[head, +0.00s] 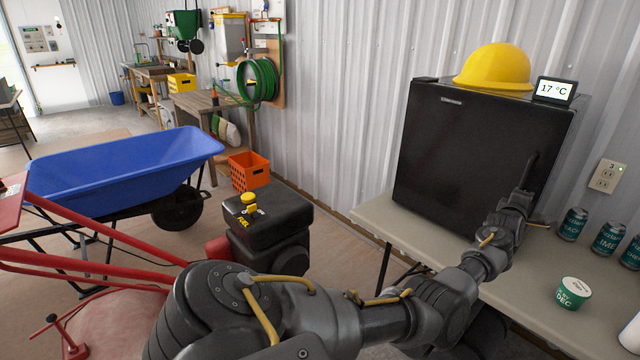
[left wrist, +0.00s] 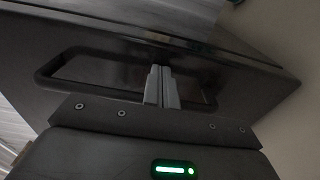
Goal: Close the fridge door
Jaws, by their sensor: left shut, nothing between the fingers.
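The small black fridge (head: 470,150) stands on a beige table against the corrugated wall. Its front door looks flush with the body, and I see no open interior; a narrow gap cannot be ruled out. My left arm reaches across to the fridge's right part, with the left gripper (head: 531,165) pointing up in front of the door's right side. In the left wrist view its two grey fingers (left wrist: 161,75) are together and empty, close to the dark fridge surface (left wrist: 255,80). I cannot tell if they touch it. My right gripper is out of view.
A yellow hard hat (head: 495,68) and a 17 °C display (head: 555,91) sit on the fridge. Several cans (head: 607,238) and a small tub (head: 573,292) stand on the table (head: 515,315) at right. A blue wheelbarrow (head: 120,165) and orange crate (head: 249,170) are left.

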